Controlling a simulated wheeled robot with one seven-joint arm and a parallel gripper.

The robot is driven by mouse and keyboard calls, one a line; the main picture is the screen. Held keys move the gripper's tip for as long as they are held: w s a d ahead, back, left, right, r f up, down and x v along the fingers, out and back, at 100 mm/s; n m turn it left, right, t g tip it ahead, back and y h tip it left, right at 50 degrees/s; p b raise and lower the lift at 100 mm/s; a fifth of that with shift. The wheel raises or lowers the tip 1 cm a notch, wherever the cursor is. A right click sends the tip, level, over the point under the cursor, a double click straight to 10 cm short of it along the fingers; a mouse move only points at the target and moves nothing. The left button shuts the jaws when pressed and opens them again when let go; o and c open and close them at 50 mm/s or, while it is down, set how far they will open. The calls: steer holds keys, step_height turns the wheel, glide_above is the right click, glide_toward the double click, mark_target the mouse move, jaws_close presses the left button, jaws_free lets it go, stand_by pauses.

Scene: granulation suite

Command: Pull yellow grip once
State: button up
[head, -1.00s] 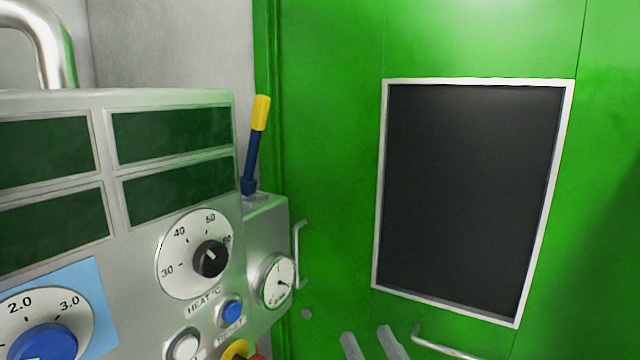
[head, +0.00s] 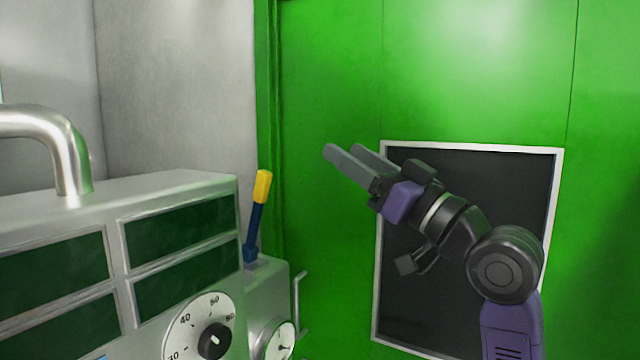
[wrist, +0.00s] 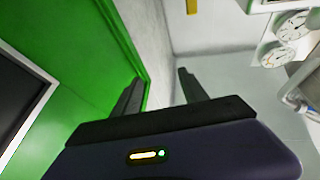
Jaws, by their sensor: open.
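The yellow grip (head: 262,187) is the top of a dark blue lever (head: 254,231) that stands nearly upright, leaning slightly right, on a small grey box beside the control panel. My gripper (head: 342,150) is open and empty. In the head view it is right of the yellow grip and a little higher in the picture, clearly apart from it. Its two fingers point to the upper left. They also show spread apart in the wrist view (wrist: 160,80). A yellow piece (wrist: 192,6) shows at the top edge of the wrist view; I cannot tell whether it is the grip.
The grey control panel (head: 190,183) with dark green windows and a heat dial (head: 198,335) fills the lower left. A bent metal pipe (head: 72,150) rises from its top. A green wall with a white-framed dark window (head: 400,300) stands behind my arm. A thin handle (head: 299,305) is beside the box.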

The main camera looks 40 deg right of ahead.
steer(key=a+n+g+y, duration=0.2)
steer(key=a+n+y, duration=0.1)
steer(key=g+y, duration=0.1)
steer(key=g, duration=0.3)
glide_toward(268, 188)
steer(key=shift+p+x, duration=0.35)
steer(key=shift+x, duration=5.05)
jaws_close()
steer(key=shift+s+d+f+b, duration=0.2)
steer(key=shift+s+f+b, duration=0.1)
steer(key=shift+s, duration=0.45)
steer(key=shift+s+d+f+b, duration=0.25)
steer(key=shift+s+f, duration=0.1)
steer(key=shift+s, duration=0.4)
steer(key=shift+f, duration=0.1)
